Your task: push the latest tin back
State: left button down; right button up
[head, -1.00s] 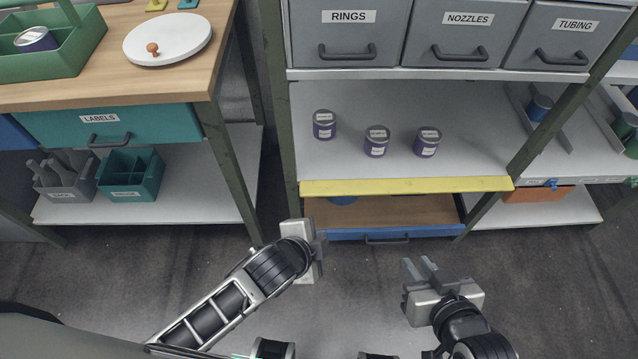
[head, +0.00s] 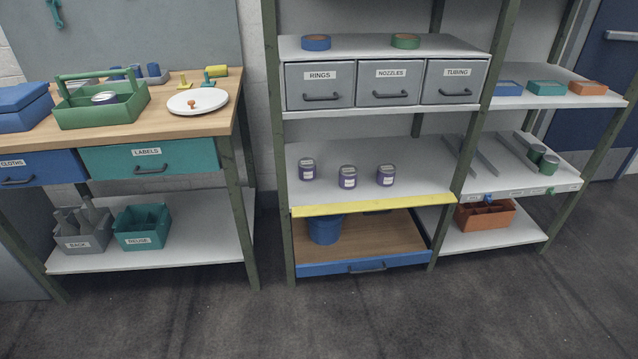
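Three small purple tins with white labels and grey lids stand upright on the middle shelf (head: 410,190) of the centre rack. The left tin (head: 307,170) stands a little farther back than the middle tin (head: 348,177) and the right tin (head: 386,175). The labels are too small to read. Another small tin (head: 104,98) with a grey lid lies in the green carrier on the bench, partly hidden. Neither of my grippers is in view.
A yellow strip (head: 375,204) runs along the shelf's front edge. Grey drawers (head: 320,85) hang above; a blue bucket (head: 324,230) stands below. Green tins (head: 549,164) sit on the right rack between dividers. The wooden bench (head: 225,115) stands left. The floor in front is clear.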

aim_at(306, 166)
jog(key=z, duration=0.65)
jog(key=i, duration=1)
jog(key=z, duration=0.45)
jog(key=i, duration=1.1)
jog(key=u, duration=0.9)
jog(key=i, duration=0.45)
jog(key=u, duration=0.35)
